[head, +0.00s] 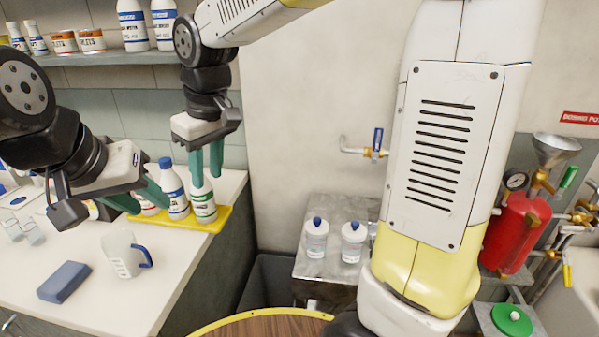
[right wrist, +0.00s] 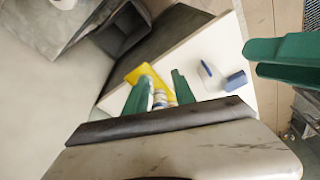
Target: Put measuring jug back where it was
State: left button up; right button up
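The measuring jug (head: 120,258), clear with a blue handle, stands upright on the white counter (head: 110,300). It also shows small in the right wrist view (right wrist: 208,73). My left gripper (head: 140,200) is open and empty, above and behind the jug, not touching it. My right gripper (head: 207,172) points down with its green fingers apart, over the bottles at the counter's back right. In the right wrist view its fingers (right wrist: 160,85) have a gap between them, with bottles seen beyond. Whether they touch a bottle cannot be told.
A blue block (head: 63,282) lies left of the jug. Glass beakers (head: 30,230) stand at left. A shelf (head: 105,57) holds containers above. The front counter is mostly clear.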

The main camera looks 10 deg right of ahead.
jog(key=s+d+m+t, duration=0.2)
jog(key=s+d+m, duration=0.2)
jog(key=d, duration=0.5)
jog(key=s+d+r+m+t, duration=0.1)
jog(key=s+d+m, duration=0.3)
jog(key=d, duration=0.6)
jog(key=s+t, duration=0.1)
jog(key=s, duration=0.1)
jog(key=shift+s+d+r+t+y, duration=0.15)
jog(key=shift+s+r+t+y, duration=0.15)
jog(key=shift+d, duration=0.1)
